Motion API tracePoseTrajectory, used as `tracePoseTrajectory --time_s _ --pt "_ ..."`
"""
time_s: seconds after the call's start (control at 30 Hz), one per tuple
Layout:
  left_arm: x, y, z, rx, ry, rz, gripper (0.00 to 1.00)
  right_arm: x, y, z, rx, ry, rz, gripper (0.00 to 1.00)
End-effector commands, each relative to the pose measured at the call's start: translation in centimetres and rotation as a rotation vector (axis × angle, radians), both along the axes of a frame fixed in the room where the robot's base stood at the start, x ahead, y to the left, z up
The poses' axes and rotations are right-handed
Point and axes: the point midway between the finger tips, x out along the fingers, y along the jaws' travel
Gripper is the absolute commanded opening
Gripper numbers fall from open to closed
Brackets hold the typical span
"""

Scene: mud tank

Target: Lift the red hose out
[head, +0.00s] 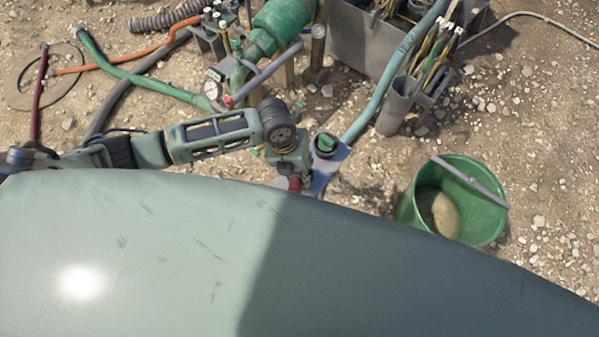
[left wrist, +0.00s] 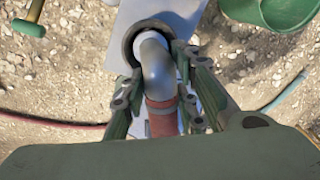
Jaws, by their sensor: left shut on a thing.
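The red hose (left wrist: 163,118) shows in the left wrist view with a bent grey metal pipe (left wrist: 157,65) at its end. The pipe's far end sits at a dark round ring (left wrist: 133,43) on a grey plate (left wrist: 180,12); I cannot tell how deep it reaches. My right gripper is not in view.
A green bucket (head: 486,225) with muddy contents stands at the right. A dark red hose (head: 40,95) lies at far left. Gravel is bare at far right.

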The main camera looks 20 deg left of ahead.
Motion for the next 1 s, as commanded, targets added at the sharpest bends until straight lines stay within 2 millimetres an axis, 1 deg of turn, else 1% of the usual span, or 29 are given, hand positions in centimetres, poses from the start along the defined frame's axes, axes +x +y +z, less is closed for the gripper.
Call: tracePoseTrajectory --time_s 0.1,0.3,0.43,0.57,0.73,0.8,0.87,1.0 --pt "0.2 -0.4 0.2 -0.011 -0.007 -0.002 0.00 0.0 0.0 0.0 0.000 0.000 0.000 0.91" --pt "0.3 -0.5 0.3 -0.013 -0.009 -0.003 0.00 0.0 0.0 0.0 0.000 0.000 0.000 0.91" --pt "0.3 -0.5 0.7 -0.014 -0.011 -0.002 0.00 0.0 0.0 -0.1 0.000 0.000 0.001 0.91" --pt "0.4 -0.5 1.9 -0.016 -0.013 -0.003 0.00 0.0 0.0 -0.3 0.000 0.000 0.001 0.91" --pt "0.4 -0.5 4.7 -0.015 -0.013 -0.005 0.00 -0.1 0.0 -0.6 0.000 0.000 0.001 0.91" --pt "-0.6 -2.0 5.2 -0.017 -0.009 -0.008 0.00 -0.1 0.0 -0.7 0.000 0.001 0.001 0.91" --pt "-1.4 -3.0 6.0 -0.017 -0.009 -0.008 0.00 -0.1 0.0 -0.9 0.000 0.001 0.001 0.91" --pt "-3.0 -5.5 7.8 -0.015 -0.008 -0.008 0.00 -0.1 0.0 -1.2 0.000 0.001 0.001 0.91"
